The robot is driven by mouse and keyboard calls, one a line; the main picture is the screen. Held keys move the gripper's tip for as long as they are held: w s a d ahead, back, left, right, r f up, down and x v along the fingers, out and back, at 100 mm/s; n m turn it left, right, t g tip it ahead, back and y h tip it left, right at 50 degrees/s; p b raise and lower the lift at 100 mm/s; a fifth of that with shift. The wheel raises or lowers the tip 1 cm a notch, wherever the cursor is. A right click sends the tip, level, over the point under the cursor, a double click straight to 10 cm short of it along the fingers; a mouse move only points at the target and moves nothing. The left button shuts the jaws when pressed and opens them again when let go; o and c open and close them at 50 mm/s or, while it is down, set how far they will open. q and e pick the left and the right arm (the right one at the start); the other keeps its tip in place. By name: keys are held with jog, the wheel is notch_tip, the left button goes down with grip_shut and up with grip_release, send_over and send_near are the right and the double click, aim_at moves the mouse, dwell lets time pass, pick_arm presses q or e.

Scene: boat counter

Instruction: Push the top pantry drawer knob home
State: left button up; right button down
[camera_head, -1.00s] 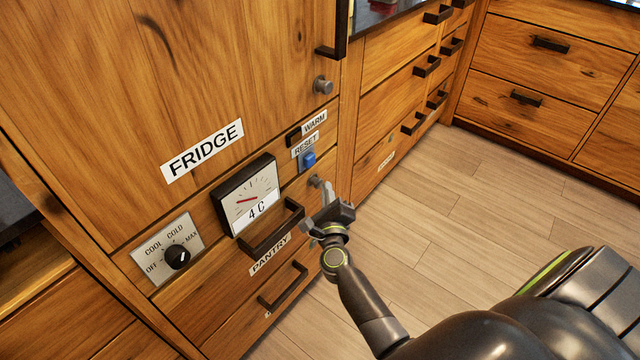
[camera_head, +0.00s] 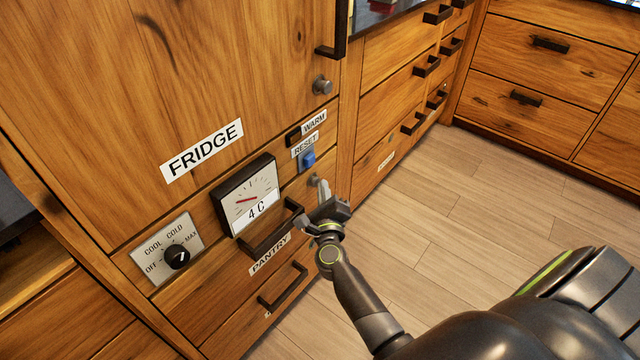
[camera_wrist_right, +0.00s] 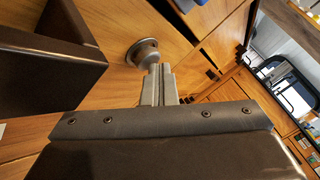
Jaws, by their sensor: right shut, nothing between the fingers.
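The top pantry drawer (camera_head: 295,201), under the fridge panel, has a dark bar handle (camera_head: 272,237) and a small round metal knob (camera_head: 314,180) near its right end. In the right wrist view the grey knob (camera_wrist_right: 143,53) is just beyond the fingertips. My right gripper (camera_head: 322,188) is shut and empty, its fingertips at the knob; they look touching or nearly so. The fingers also show in the wrist view (camera_wrist_right: 158,75). The PANTRY label (camera_head: 270,256) is partly behind the handle. My left gripper is not in view.
Above the drawer are a gauge (camera_head: 246,197), a COOL/COLD/MAX dial (camera_head: 176,257), a blue RESET button (camera_head: 308,159) and a WARM switch (camera_head: 293,137). Another knob (camera_head: 322,86) is on the fridge door. A lower drawer handle (camera_head: 283,287) is below. Open floor lies to the right.

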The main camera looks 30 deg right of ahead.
jog(key=shift+w+a, duration=0.25)
jog(key=shift+w, duration=0.25)
jog(key=shift+w+a+r, duration=0.1)
jog(key=shift+w+r, duration=0.1)
jog(key=shift+w, duration=0.2)
dwell(0.6)
jog(key=shift+a, duration=0.1)
dwell(0.4)
jog(key=s, duration=0.1)
jog(key=s+d, duration=0.1)
jog(key=s, duration=0.1)
jog(key=shift+s+p, duration=0.15)
jog(key=shift+p, duration=0.2)
dwell(0.3)
